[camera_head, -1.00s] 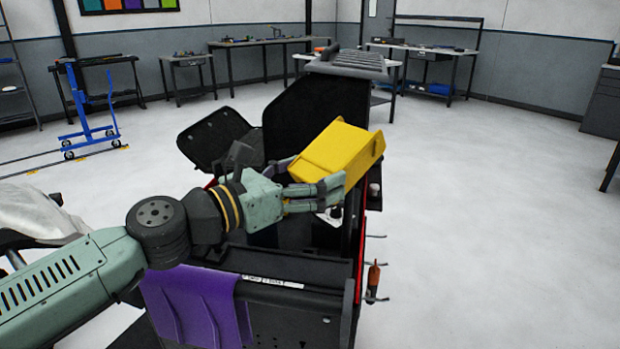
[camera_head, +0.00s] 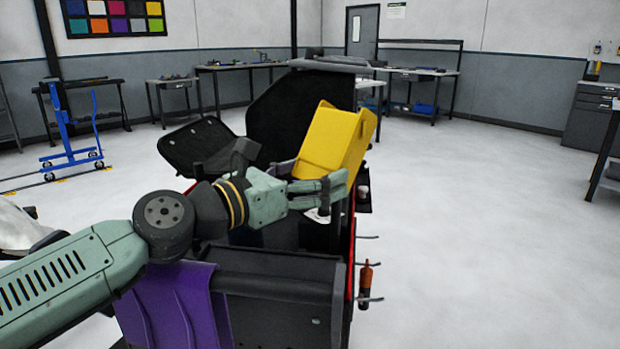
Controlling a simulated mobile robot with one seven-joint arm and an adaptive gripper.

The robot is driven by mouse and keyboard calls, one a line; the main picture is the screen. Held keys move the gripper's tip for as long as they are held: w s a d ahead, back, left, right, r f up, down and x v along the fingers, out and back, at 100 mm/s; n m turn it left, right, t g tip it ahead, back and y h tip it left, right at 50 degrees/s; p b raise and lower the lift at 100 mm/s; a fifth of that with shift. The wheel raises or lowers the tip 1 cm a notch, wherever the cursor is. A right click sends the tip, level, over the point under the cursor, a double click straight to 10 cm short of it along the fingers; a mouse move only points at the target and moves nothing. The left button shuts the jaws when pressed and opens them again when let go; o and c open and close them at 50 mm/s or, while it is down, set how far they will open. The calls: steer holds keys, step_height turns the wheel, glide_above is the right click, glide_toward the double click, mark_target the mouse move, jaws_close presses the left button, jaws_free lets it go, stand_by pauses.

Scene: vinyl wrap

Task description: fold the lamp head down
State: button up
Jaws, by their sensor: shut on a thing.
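A yellow boxy piece (camera_head: 337,143), apparently the lamp head, stands tilted above the right side of a black cart (camera_head: 280,270). Its upper end leans to the right. My gripper (camera_head: 318,190) reaches in from the left, with its fingers at the lower part of the yellow piece. It is shut on that piece. The near fingers cover its lower end, and the far finger is partly hidden behind it. Any hinge or stand under the yellow piece is hidden.
A black upright panel (camera_head: 290,115) stands behind the yellow piece, with a black flap (camera_head: 200,145) to its left. A purple sheet (camera_head: 175,305) hangs on the cart's front. An orange-handled tool (camera_head: 365,282) hangs at its right side. The floor to the right is clear.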

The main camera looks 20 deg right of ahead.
steer(key=shift+s+d+f, duration=0.1)
steer(key=shift+f, duration=0.1)
steer(key=o, duration=1.4)
steer(key=shift+o, duration=1.4)
steer(key=shift+r, duration=0.1)
steer(key=v, duration=1.2)
